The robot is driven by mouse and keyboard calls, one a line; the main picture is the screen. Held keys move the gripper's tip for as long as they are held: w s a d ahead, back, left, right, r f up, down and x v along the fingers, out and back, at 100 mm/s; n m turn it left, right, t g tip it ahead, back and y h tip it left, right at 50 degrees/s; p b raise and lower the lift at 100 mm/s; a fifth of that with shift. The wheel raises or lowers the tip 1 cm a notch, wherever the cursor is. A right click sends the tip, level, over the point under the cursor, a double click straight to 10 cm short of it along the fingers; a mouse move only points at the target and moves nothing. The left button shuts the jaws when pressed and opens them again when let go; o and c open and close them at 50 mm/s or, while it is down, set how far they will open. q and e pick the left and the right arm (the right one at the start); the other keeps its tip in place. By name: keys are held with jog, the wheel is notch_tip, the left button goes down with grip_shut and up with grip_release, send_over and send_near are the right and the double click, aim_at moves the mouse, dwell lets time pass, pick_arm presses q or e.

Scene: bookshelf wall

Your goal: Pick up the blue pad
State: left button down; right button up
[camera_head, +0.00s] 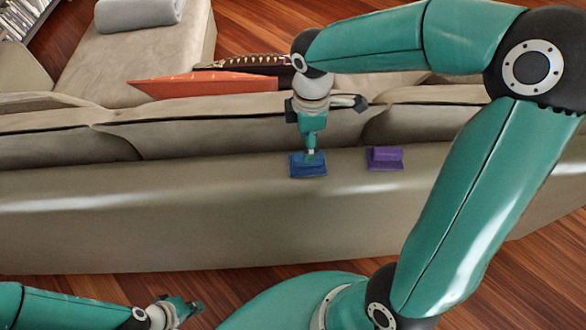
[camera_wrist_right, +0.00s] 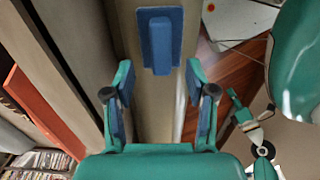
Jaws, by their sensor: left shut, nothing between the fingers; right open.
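The blue pad (camera_head: 300,171) lies on top of the sofa's backrest in the head view, a flat base with a raised block on it. In the right wrist view the blue pad (camera_wrist_right: 158,40) is ahead of the fingertips, in line with the gap between them. My right gripper (camera_head: 311,152) points down just over the pad. In the wrist view my right gripper (camera_wrist_right: 159,78) is open with nothing between its fingers. I cannot tell whether it touches the pad. My left gripper (camera_head: 188,308) is shut and empty, low in the head view, away from the pad.
A purple pad (camera_head: 384,158) lies on the same sofa back (camera_head: 200,200), a little to the right. An orange cushion (camera_head: 205,84) and a dark patterned cushion (camera_head: 245,62) are on the seat side. Wooden floor (camera_head: 110,288) shows in front of the sofa.

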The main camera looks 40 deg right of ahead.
aim_at(297, 168)
jog(key=shift+f, duration=2.7)
grip_shut()
